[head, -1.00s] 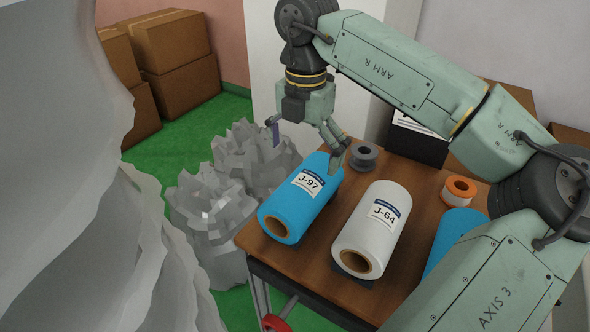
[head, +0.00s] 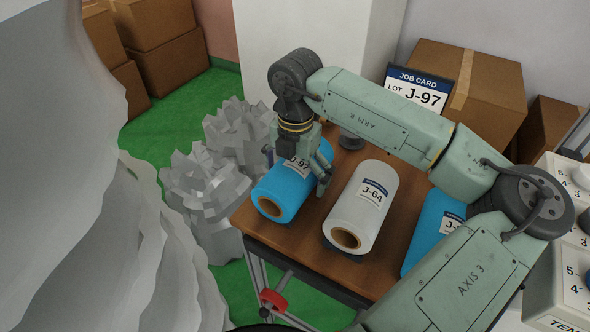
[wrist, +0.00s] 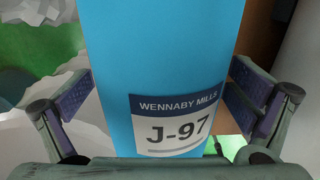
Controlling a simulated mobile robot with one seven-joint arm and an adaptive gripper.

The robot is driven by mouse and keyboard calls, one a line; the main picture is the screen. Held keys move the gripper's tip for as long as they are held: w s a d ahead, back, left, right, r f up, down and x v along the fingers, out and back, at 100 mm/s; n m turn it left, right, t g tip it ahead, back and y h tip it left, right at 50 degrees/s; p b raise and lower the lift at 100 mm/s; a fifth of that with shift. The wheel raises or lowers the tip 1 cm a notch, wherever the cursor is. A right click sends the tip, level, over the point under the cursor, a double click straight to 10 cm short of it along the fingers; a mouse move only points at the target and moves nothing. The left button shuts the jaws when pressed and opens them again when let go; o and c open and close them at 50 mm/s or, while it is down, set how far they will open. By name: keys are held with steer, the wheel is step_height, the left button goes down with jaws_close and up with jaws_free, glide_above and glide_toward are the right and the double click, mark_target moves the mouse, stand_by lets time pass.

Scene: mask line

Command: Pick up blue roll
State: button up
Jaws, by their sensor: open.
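A blue roll labelled J-97 (head: 279,196) lies on the left side of the wooden table (head: 300,248). My gripper (head: 296,170) is over its far part, with a finger on each side. In the wrist view the blue roll (wrist: 160,55) passes between the two open fingers, with a visible gap on at least the right side. A second blue roll (head: 428,228) lies at the right, partly hidden by my arm; its label is only partly readable. A job card (head: 418,90) at the back reads LOT J-97.
A white roll labelled J-64 (head: 362,208) lies just right of the J-97 roll. A dark spool (head: 351,141) stands behind, near the pillar. Grey crumpled shapes (head: 212,190) stand left of the table. A panel with dials (head: 560,285) is at the right.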

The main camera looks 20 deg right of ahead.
steer(key=shift+c, duration=0.4)
steer(key=c, duration=1.4)
